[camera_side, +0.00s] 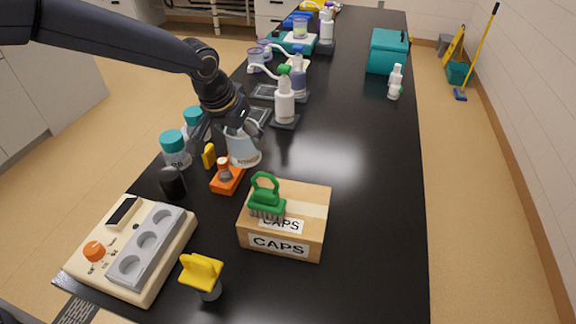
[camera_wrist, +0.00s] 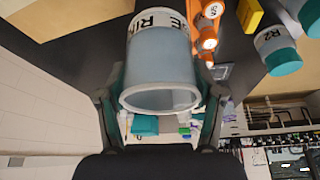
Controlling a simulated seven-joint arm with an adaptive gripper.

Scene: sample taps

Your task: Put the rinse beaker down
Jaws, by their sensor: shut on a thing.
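The rinse beaker (camera_side: 244,152) is a clear, pale-blue cup with a white label. It stands at or just above the black bench (camera_side: 370,190); I cannot tell whether its base touches. My gripper (camera_side: 226,132) is over its left side, with fingers around it. In the wrist view, the beaker (camera_wrist: 160,62) fills the space between the two fingers of my gripper (camera_wrist: 162,90), its open rim toward the camera. The fingers are shut on its sides. Part of the beaker is hidden by the gripper in the side view.
An orange holder (camera_side: 226,182) with a small flask is close in front of the beaker. Teal-capped bottles (camera_side: 174,150) and a yellow block (camera_side: 209,155) are to its left. Bench to the right is clear.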

